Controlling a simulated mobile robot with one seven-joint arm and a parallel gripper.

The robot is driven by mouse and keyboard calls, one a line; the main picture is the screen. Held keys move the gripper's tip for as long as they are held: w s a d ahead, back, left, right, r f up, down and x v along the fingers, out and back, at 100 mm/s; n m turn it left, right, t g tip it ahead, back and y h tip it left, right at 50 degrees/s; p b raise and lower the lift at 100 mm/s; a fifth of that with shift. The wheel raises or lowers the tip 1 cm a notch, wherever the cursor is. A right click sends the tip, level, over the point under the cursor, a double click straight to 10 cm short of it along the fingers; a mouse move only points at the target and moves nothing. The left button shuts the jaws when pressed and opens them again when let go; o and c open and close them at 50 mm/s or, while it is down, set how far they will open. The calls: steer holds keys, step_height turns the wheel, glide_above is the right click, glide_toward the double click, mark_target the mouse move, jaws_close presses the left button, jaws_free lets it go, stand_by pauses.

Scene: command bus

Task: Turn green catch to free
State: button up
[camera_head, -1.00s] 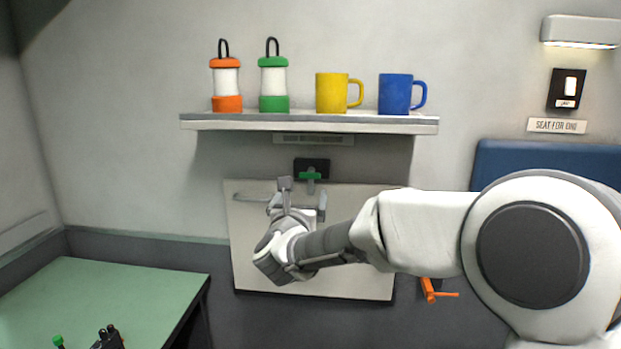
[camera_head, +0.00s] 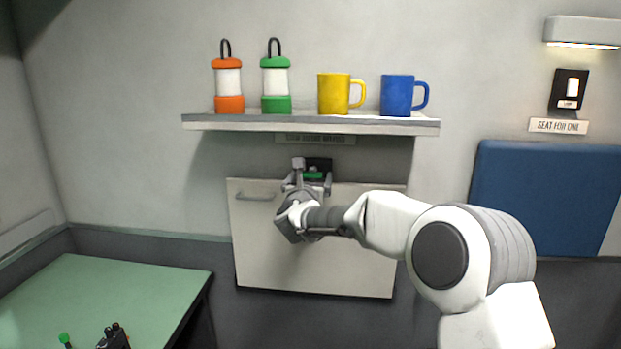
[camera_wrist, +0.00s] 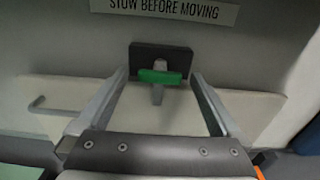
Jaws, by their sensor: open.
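The green catch (camera_wrist: 160,77) lies roughly level across a dark plate (camera_wrist: 147,55), above the top edge of a pale folded panel (camera_wrist: 60,92). A grey stem hangs down from the catch over the panel's edge. In the head view the catch (camera_head: 313,175) is partly hidden by my gripper (camera_head: 311,180). In the wrist view my gripper (camera_wrist: 160,76) is open, with one finger on each side of the catch. The fingers look apart from it; the depth between them is hard to tell.
A shelf (camera_head: 310,124) above holds an orange lantern (camera_head: 228,82), a green lantern (camera_head: 275,82), a yellow mug (camera_head: 333,93) and a blue mug (camera_head: 396,95). The panel has a handle (camera_head: 256,197) at its left. A green table (camera_head: 120,285) stands at lower left.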

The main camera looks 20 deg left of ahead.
steer(key=c, duration=1.4)
steer(key=n+b, duration=0.2)
steer(key=n, duration=0.1)
steer(key=shift+f+n, duration=0.1)
steer(key=shift+n, duration=0.3)
steer(key=n, duration=0.4)
steer(key=shift+a+n, duration=0.1)
steer(key=shift+n, duration=0.2)
steer(key=n, duration=0.4)
steer(key=shift+n+p, duration=0.8)
steer(key=shift+n, duration=1.9)
